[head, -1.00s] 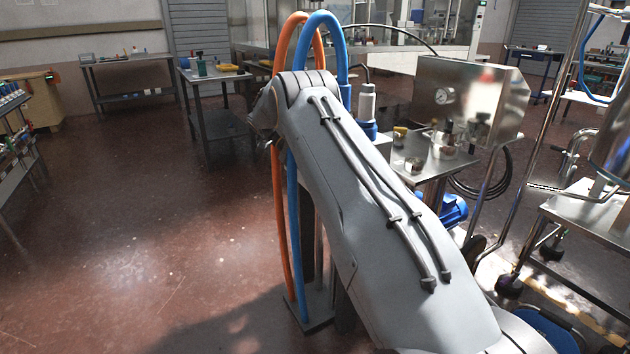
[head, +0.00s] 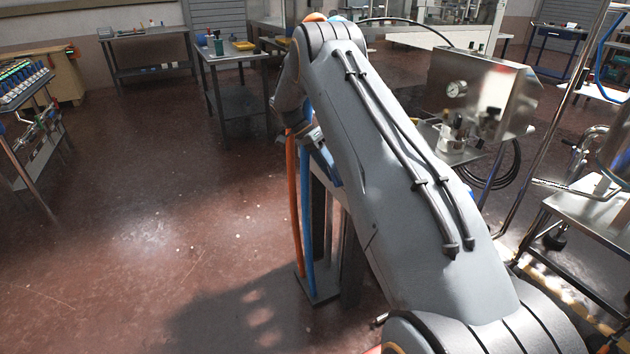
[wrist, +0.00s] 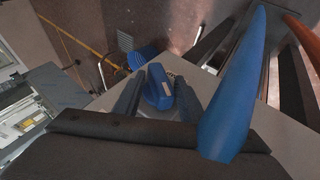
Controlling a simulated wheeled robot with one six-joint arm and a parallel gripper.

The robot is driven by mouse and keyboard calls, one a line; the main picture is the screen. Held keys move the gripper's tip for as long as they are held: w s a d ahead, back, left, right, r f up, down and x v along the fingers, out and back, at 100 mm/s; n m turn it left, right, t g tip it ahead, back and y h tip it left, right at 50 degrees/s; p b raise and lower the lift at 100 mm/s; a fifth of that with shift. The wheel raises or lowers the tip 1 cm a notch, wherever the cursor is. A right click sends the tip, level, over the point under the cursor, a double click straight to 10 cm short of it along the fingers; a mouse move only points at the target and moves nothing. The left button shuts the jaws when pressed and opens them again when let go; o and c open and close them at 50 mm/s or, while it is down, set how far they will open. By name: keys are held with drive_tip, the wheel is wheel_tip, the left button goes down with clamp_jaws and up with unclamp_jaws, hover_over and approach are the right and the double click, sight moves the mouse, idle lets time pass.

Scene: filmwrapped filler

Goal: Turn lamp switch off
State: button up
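In the wrist view, the two dark fingers of my gripper (wrist: 157,98) stand apart. A rounded blue piece with a pale label (wrist: 158,85) is between them, above a grey surface (wrist: 108,99). It may be the lamp switch, but I cannot tell for sure. Contact between the fingers and the blue piece cannot be made out. No lamp can be made out in either view. In the head view, my grey arm reaches away from the camera and its end bends down behind the upper link, where my fingertips are hidden.
A thick blue hose (wrist: 236,85) passes close on the right in the wrist view. An orange hose (head: 293,190) runs down to a dark floor stand (head: 318,287). A steel cabinet with a gauge (head: 480,92) stands to the right.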

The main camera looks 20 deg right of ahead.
drive_tip(key=shift+s+r+m+t+p, duration=0.15)
drive_tip(key=shift+t+p, duration=0.6)
drive_tip(key=shift+p, duration=1.4)
drive_tip(key=shift+s+r+m+t+p, duration=0.2)
drive_tip(key=shift+t+p, duration=0.6)
drive_tip(key=shift+p, duration=1.35)
drive_tip(key=shift+s+m+t+p, duration=0.2)
drive_tip(key=shift+t+p, duration=0.55)
drive_tip(key=shift+p, duration=1.4)
drive_tip(key=t+p, duration=0.1)
drive_tip(key=p, duration=0.2)
drive_tip(key=shift+t+y+p, duration=0.3)
drive_tip(key=shift+p, duration=0.1)
drive_tip(key=b+v, duration=0.3)
drive_tip(key=v, duration=0.4)
drive_tip(key=s+a+r+n+y+b, duration=0.1)
drive_tip(key=s+a+r+n+b, duration=0.2)
drive_tip(key=s+a+n, duration=0.3)
drive_tip(key=s+a+r+n+y+b, duration=0.2)
drive_tip(key=s+a+n, duration=0.5)
drive_tip(key=s, duration=0.9)
drive_tip(key=shift+s+a+r+b, duration=0.35)
drive_tip(key=shift+a+r+b, duration=0.45)
drive_tip(key=shift+b, duration=0.4)
drive_tip(key=shift+d, duration=0.1)
